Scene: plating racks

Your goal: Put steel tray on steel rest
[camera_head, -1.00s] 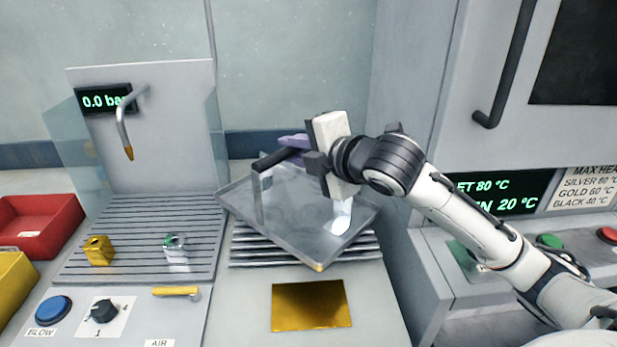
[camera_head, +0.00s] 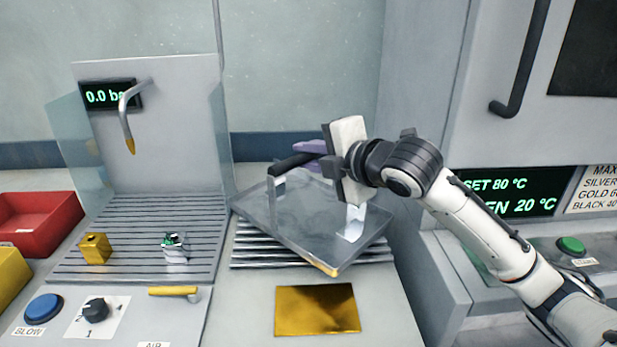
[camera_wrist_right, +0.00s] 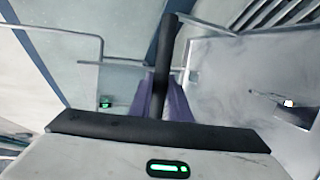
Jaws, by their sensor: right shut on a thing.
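The steel tray (camera_head: 305,225) is a square grey plate with a raised handle (camera_head: 296,162), a dark bar on steel posts. My right gripper (camera_head: 312,152), with purple fingers, is shut on this handle; the fingers also show around the dark bar in the right wrist view (camera_wrist_right: 161,98). The tray is over the steel rest (camera_head: 245,258), a ribbed rack on the counter, and is turned askew to it. The tray hides much of the rest. I cannot tell whether they touch. My left gripper is not in view.
A gold plate (camera_head: 317,309) lies on the counter in front of the rest. To the left, a slatted blow station (camera_head: 130,255) holds a gold block (camera_head: 95,248) and a small silver part (camera_head: 175,248). An oven cabinet (camera_head: 425,90) stands close on the right.

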